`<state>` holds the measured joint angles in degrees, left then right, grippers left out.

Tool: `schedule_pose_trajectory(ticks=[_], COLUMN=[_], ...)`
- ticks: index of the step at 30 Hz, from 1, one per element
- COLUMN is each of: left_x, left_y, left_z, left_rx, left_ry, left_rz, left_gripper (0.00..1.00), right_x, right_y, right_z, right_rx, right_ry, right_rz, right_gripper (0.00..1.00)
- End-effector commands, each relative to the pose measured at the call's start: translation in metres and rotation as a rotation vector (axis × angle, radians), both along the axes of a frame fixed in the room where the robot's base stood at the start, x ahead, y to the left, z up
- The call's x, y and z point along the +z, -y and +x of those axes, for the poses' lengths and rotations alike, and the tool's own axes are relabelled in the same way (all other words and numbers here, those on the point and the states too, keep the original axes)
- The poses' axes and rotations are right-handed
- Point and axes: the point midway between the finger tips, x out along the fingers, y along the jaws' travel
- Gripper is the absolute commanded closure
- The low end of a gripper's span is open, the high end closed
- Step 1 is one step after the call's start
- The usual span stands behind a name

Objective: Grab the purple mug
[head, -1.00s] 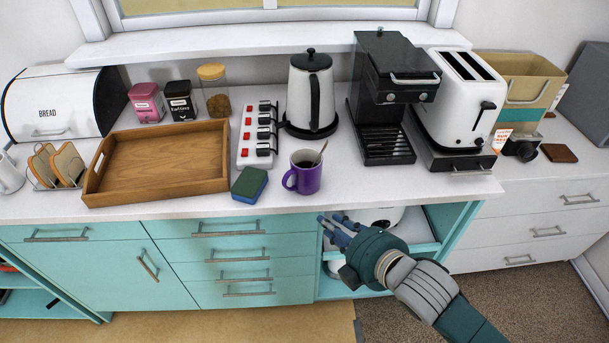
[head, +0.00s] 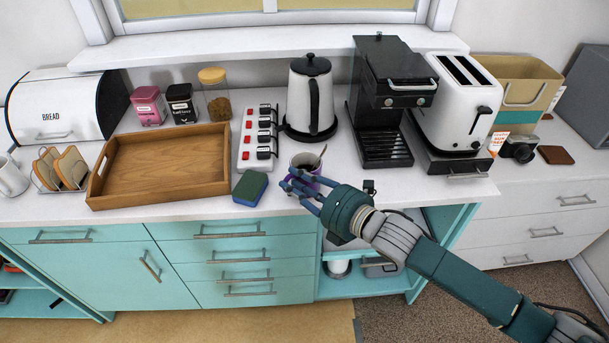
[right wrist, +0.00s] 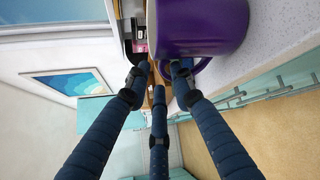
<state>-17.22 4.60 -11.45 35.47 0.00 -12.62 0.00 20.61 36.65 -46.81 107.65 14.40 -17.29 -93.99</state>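The purple mug (head: 314,171) stands upright near the counter's front edge with a spoon (head: 322,151) in it. My right gripper (head: 297,184) is in front of the mug in the head view, with its blue fingers covering much of the mug's lower body and handle. In the right wrist view the mug (right wrist: 205,25) fills the top, close to the fingertips (right wrist: 158,75). Part of its handle shows behind one finger. The fingers are spread apart, and no firm hold on the mug shows. Whether a fingertip touches it I cannot tell. My left gripper is out of view.
A sponge (head: 250,188) lies just left of the mug. A power strip (head: 258,140), a kettle (head: 312,98) and a coffee machine (head: 388,100) stand behind it. A wooden tray (head: 160,195) lies further left. An open shelf (head: 370,285) is below the counter.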

Motion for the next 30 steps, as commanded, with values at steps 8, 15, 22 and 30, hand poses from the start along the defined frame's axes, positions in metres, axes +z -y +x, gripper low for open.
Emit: schedule_pose_trajectory(ticks=[8, 15, 22, 30], left_x=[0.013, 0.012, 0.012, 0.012], left_y=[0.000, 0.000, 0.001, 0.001], left_z=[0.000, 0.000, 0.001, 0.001], left_rx=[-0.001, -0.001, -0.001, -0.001], left_ry=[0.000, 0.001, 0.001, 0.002], left_rz=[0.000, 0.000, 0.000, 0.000], left_gripper=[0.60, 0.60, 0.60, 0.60], right_x=[-0.007, -0.008, -0.008, -0.005], right_y=[-0.021, -0.022, -0.021, -0.022], right_z=[0.024, 0.025, 0.025, 0.025], right_rx=[0.000, -0.001, 0.000, 0.001], right_ry=[-0.001, -0.001, -0.001, 0.005], right_rz=[0.001, 0.000, 0.001, 0.003], right_gripper=[0.77, 0.77, 1.00, 1.00])
